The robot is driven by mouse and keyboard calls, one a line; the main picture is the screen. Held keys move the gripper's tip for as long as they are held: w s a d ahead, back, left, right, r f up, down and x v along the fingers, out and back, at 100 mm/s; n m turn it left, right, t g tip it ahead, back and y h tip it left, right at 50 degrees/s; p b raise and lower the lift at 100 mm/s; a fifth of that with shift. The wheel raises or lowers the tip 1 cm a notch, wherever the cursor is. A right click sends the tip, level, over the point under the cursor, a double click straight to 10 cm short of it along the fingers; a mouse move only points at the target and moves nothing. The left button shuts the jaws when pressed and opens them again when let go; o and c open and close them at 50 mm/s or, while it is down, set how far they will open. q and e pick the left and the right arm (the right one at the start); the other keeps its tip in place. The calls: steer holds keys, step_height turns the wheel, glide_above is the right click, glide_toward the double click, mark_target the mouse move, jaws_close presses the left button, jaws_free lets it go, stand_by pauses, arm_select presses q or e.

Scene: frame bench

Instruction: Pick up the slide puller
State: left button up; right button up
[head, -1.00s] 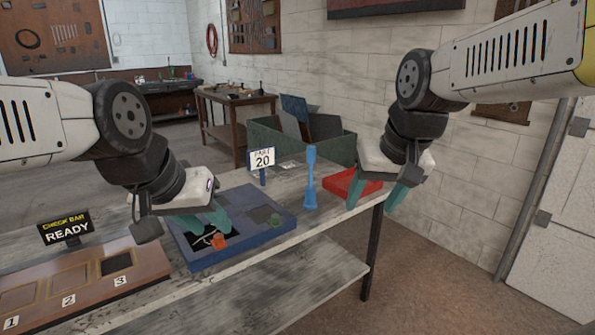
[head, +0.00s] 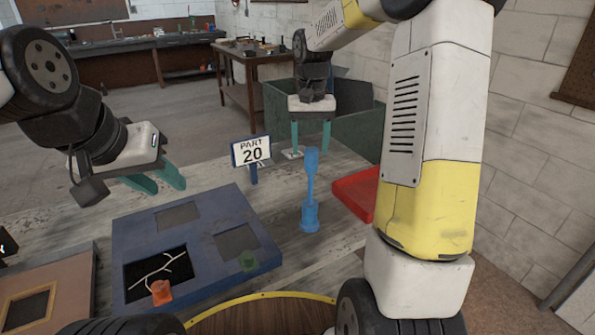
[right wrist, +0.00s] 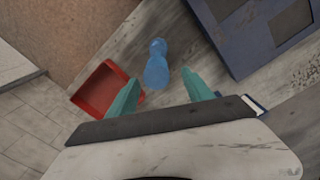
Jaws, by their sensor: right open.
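The blue upright tool with a narrow middle (head: 310,190), which I take for the slide puller, stands on the bench between the blue board and the red tray. My right gripper (head: 311,147) is open and points down at the far side of the tool, level with its top in the picture. In the right wrist view the tool (right wrist: 156,66) shows between and just beyond the tips of the open right gripper (right wrist: 162,76), with nothing held. My left gripper (head: 168,189) is open and empty, above the bench beyond the blue board's left part.
A red tray (head: 352,193) lies right of the tool. A "PART 20" sign (head: 251,152) stands behind left. A green bin (head: 362,138) is beyond the bench.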

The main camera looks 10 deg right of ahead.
mark_target(311, 168)
steer(key=f, duration=0.7)
steer(key=shift+s+d+f, duration=0.1)
steer(key=shift+s+f, duration=0.05)
steer(key=shift+s, duration=0.25)
jaws_close()
stand_by(1.0)
